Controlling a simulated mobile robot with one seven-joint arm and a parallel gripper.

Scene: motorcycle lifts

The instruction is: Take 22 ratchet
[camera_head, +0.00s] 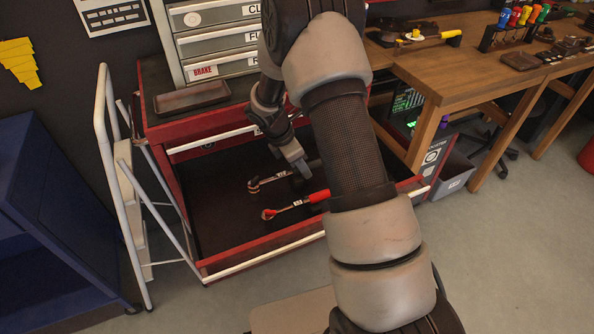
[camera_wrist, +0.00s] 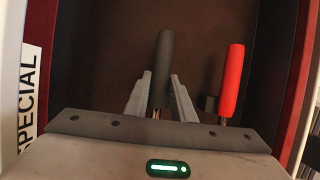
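Two ratchets lie in the open red drawer. One has a dark grey handle and a metal head (camera_head: 254,185); its handle also shows in the wrist view (camera_wrist: 164,62). The other has a red handle (camera_head: 319,196), and that handle is to the right in the wrist view (camera_wrist: 232,80). Small tags sit on the shafts, but I cannot read a 22 on either. My gripper (camera_head: 301,169) is down in the drawer at the dark-handled ratchet. In the wrist view its two fingers (camera_wrist: 162,98) stand apart on either side of the dark handle, with gaps showing. My arm hides part of the drawer.
The drawer (camera_head: 225,215) is pulled out of the red cabinet, with a white-trimmed front edge. A white ladder (camera_head: 107,150) stands close at its left, beside a blue cabinet (camera_head: 50,220). A wooden workbench (camera_head: 450,75) with tools is on the right.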

